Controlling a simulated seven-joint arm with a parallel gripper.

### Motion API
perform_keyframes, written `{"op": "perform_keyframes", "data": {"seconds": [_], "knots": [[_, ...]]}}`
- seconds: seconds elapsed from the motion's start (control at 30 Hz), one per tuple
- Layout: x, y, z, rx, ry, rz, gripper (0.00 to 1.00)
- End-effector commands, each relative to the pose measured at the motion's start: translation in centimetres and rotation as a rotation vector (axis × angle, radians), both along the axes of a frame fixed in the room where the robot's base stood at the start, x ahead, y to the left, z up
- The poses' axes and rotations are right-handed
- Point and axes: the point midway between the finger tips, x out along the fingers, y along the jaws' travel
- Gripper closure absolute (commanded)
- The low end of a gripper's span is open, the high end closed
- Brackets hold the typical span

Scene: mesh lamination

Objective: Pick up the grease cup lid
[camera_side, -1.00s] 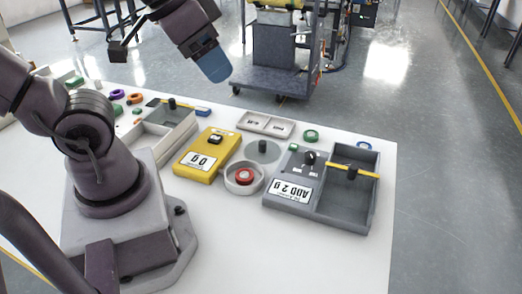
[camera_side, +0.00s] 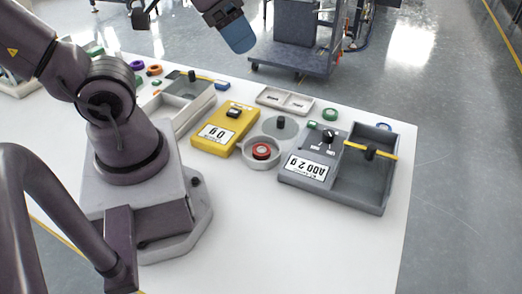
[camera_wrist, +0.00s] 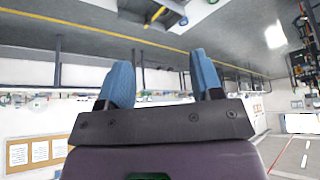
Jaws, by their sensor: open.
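A grey round lid with a black knob (camera_side: 281,127) lies on the white table, apparently the grease cup lid. Just in front of it is a pale round cup (camera_side: 246,157) with a red ring-shaped item (camera_side: 261,152) inside. My gripper (camera_side: 238,38) is raised high, far above and behind the lid in the side view, with only its blue fingers' end showing. In the wrist view my gripper (camera_wrist: 162,78) has its two blue fingers spread apart with nothing between them. The wrist view looks out across the room, and the lid is not visible there.
Left of the lid is a yellow scale (camera_side: 212,141). Right is a grey box (camera_side: 382,190) with a labelled panel and a yellow bar. The front of the white table (camera_side: 270,240) is clear.

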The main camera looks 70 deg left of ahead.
Motion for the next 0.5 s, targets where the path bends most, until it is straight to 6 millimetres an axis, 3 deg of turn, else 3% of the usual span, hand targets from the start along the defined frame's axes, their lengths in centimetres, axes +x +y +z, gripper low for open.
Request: {"op": "perform_keyframes", "data": {"seconds": [0.07,0.1,0.37,0.5], "knots": [[0.0,0.0,0.0,0.000,0.000,0.000,0.40],[0.0,0.0,0.0,0.000,0.000,0.000,0.46],[0.0,0.1,0.0,0.000,0.000,0.004,0.46],[0.4,1.1,-1.5,-0.001,0.075,0.054,0.46]]}}
